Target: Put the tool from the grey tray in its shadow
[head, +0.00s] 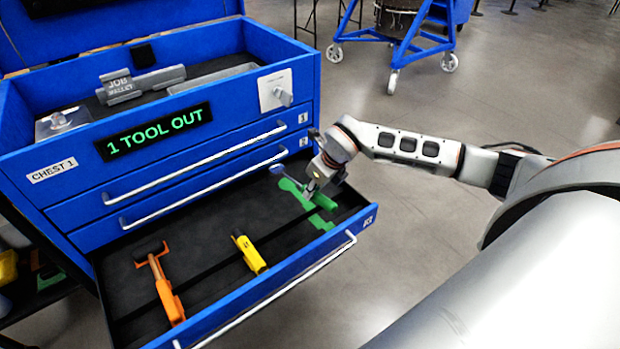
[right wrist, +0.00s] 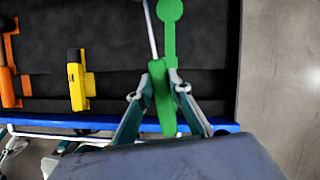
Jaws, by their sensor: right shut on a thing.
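My right gripper (head: 311,187) is shut on the green handle of a long thin tool (right wrist: 162,96) with a metal rod. In the head view, the tool's round blue-grey head (head: 277,169) shows left of the gripper. A green shadow (right wrist: 169,42) with a round end and a straight stem marks the dark drawer floor. In the right wrist view, the tool lies just left of this shadow and slightly tilted to it, overlapping it near the handle. I cannot tell whether the tool touches the floor.
The open blue drawer (head: 352,226) also holds an orange tool (head: 164,285) and a yellow tool (head: 249,252). A sign (head: 153,131) on the chest reads "1 TOOL OUT". A grey tray-like piece (head: 213,79) lies in the chest top. Floor to the right is clear.

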